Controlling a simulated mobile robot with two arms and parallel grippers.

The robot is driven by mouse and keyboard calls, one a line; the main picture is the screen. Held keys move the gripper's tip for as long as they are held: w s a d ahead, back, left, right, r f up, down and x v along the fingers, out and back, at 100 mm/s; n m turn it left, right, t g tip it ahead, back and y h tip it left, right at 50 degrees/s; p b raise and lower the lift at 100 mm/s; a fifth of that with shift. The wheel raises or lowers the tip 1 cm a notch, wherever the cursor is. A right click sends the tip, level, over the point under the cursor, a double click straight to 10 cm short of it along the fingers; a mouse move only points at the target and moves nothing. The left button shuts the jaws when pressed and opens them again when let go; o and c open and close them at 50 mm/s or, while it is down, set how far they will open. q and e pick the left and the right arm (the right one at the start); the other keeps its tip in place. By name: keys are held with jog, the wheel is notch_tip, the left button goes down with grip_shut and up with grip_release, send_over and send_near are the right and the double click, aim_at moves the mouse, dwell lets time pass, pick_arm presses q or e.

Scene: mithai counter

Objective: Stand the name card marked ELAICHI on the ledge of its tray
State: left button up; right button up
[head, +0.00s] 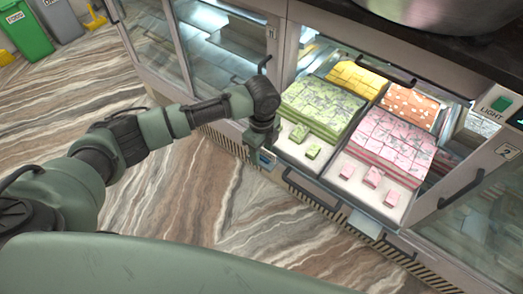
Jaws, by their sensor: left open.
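My left gripper (264,146) points down at the front left corner of the tray of green sweets (290,152), just outside the open case. Its jaws are open, but the fingertips are small and partly hidden by the wrist. A small pale and bluish piece (267,159) shows right at the fingertips, by the tray's front edge. It may be the name card or part of the ledge; I cannot read any marking or tell whether it stands. My right gripper is out of view.
A tray of pink sweets (388,208) sits to the right, with a pale plate (365,225) below its front. Yellow (357,78) and orange sweets (410,104) lie behind. Glass doors flank the opening. A steel vessel (430,10) stands on the countertop. The floor in front is clear.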

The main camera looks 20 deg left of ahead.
pick_arm(q)
notch_tip(320, 180, up, 8)
jog(key=shift+b, duration=0.45)
jog(key=shift+f, duration=0.15)
dwell(0.5)
